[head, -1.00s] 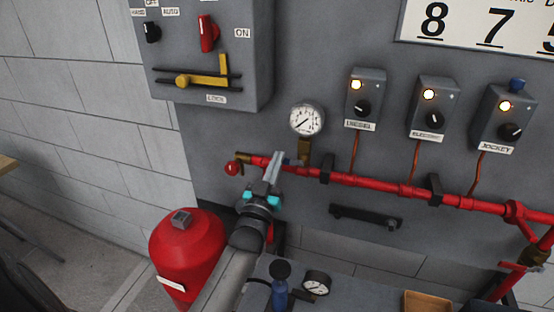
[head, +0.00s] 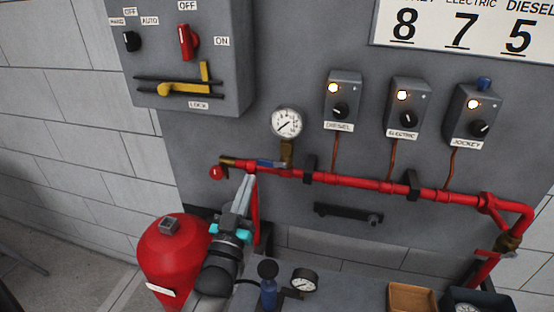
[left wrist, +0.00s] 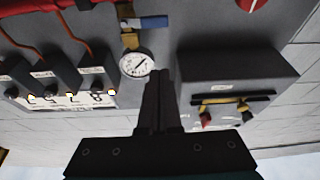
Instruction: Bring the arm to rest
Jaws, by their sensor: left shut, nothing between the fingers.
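My left gripper (head: 244,190) is shut and empty. In the head view its fingers point up toward the red pipe (head: 350,181), just below the pipe's left end. My left arm comes up from below, beside the red tank (head: 170,255). In the left wrist view, the gripper's fingers (left wrist: 158,90) are together with nothing between them. Beyond them are the pressure gauge (left wrist: 137,63) and the blue-handled valve (left wrist: 150,22). In the head view that gauge (head: 287,122) sits above the blue valve handle (head: 270,163). My right gripper is not in view.
A grey control box (head: 185,60) with a red switch and yellow lever hangs at upper left. Three switch boxes (head: 405,105) with lit lamps are on the panel. Below are a hand pump with a blue body (head: 268,290), a loose gauge (head: 304,280) and a wooden box (head: 412,297).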

